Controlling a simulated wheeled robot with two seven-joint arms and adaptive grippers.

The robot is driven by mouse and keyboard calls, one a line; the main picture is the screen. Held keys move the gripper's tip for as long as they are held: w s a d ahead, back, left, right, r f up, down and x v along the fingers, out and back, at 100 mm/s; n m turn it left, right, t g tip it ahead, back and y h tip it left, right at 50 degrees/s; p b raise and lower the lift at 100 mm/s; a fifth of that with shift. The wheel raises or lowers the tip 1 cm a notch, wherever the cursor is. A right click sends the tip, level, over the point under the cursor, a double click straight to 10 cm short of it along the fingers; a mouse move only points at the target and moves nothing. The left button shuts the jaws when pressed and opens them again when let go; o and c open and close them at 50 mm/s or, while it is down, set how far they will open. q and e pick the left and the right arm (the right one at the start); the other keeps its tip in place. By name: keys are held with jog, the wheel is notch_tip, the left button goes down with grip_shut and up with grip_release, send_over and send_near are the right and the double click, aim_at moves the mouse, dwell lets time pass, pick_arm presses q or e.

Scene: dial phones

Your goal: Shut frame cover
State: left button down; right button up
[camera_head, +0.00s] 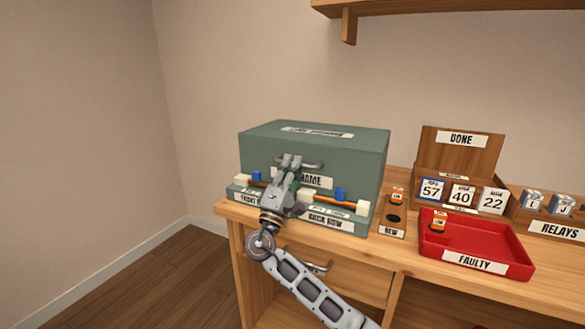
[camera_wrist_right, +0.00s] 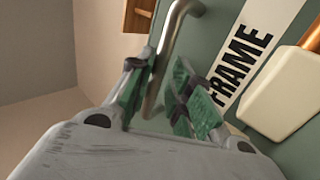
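The frame cover (camera_head: 345,155) is a large grey-green box-shaped lid on a low green base (camera_head: 345,226) at the left end of the desk. Its front face stands about upright; I cannot tell whether it sits fully down. It has a metal handle (camera_head: 313,165) and a label ending in FRAME. My right gripper (camera_head: 289,161) is at the front of the cover, by the handle. In the right wrist view the open fingers (camera_wrist_right: 162,95) stand on either side of the handle (camera_wrist_right: 168,40); contact is unclear. My left gripper is out of view.
White and blue blocks with orange-brown bars (camera_head: 351,205) line the cover's lower front. A small NEW holder (camera_head: 391,222), a red FAULTY tray (camera_head: 505,262), a wooden DONE box (camera_head: 461,155) and a RELAYS rack (camera_head: 560,229) stand right. A shelf (camera_head: 450,7) hangs above.

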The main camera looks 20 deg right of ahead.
jog(key=v, duration=1.1)
jog(key=shift+a+f, duration=0.25)
jog(key=shift+f, duration=0.05)
jog(key=shift+s, duration=0.15)
